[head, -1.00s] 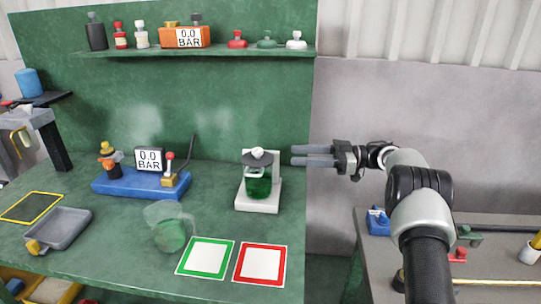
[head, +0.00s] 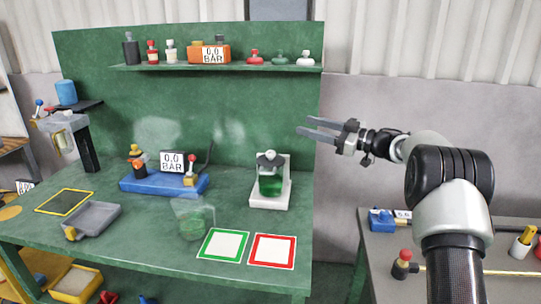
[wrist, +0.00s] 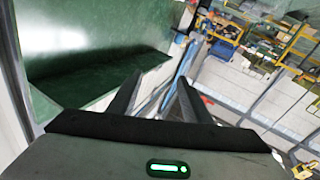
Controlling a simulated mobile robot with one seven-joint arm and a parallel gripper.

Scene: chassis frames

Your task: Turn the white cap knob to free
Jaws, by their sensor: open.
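A white knob (head: 270,155) sits on the dark lid of a jar (head: 271,186) of green contents, held in a white stand (head: 266,203) on the green bench. A separate white knob-like piece (head: 305,57) stands on the shelf; the frames do not show which one the task names. My gripper (head: 304,125) is open and empty, pointing left, above and to the right of the jar and apart from it. In the wrist view its two dark fingers (wrist: 160,77) are spread with nothing between them. Neither white knob can be made out in the wrist view.
The shelf (head: 215,67) carries bottles, an orange gauge box and red and green pieces. A blue-based gauge unit (head: 163,184), a clear beaker (head: 194,219), a grey tray (head: 92,219) and green and red framed cards stand on the bench. A side table is at right.

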